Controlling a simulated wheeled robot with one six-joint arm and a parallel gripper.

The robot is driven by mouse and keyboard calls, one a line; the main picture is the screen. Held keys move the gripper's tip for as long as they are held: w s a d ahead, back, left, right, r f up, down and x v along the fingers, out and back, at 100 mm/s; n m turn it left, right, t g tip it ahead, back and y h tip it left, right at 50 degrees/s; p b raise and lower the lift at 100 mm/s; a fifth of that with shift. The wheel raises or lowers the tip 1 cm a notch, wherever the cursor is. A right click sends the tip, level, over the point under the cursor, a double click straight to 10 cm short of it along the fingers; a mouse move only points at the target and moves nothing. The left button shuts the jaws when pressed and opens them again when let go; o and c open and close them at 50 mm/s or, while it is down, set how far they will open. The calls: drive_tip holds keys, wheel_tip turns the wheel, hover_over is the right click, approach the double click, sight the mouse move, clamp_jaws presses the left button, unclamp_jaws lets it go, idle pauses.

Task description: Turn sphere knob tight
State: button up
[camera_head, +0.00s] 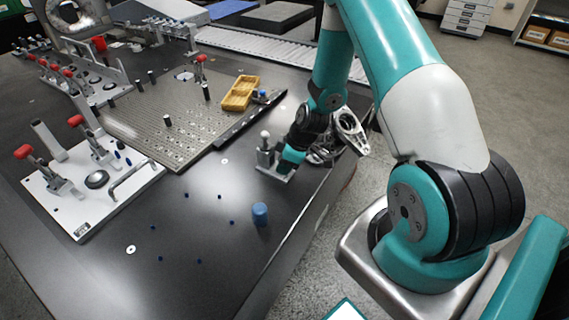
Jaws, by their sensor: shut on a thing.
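A small stand with a white sphere (265,134) on top of a grey post (264,154) stands upright near the right edge of the dark table. Its pale base plate (272,172) lies on the table top. My gripper (284,160) is down beside the post, just right of it and lower than the sphere. It is shut on the sphere knob at the stand. The knob itself is hidden behind my fingers and wrist, so its turn angle cannot be seen.
A blue cylinder (260,213) stands in front. A perforated plate (170,122), a yellow tray (240,93) and a white fixture plate with red-tipped clamps (95,200) are further left. The front table area is mostly clear.

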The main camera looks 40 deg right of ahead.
drive_tip(key=m+t+h, duration=0.1)
drive_tip(key=m, duration=0.3)
drive_tip(key=shift+a+b, duration=0.15)
drive_tip(key=shift+b, duration=0.15)
drive_tip(key=m+h, duration=0.2)
drive_tip(key=m, duration=0.3)
drive_tip(key=shift+a+m, duration=0.15)
drive_tip(key=shift+m, duration=0.15)
drive_tip(key=m+h+b, duration=0.1)
drive_tip(key=m+h, duration=0.1)
drive_tip(key=m, duration=0.3)
drive_tip(key=shift+a, duration=0.15)
drive_tip(key=m, duration=0.2)
drive_tip(key=m+g+h+b, duration=0.1)
drive_tip(key=m, duration=0.1)
drive_tip(key=shift+w+m+h, duration=0.1)
drive_tip(key=shift+m+h, duration=0.2)
drive_tip(key=shift+g, duration=0.3)
drive_tip(key=o, duration=0.9)
drive_tip(key=shift+o, duration=0.2)
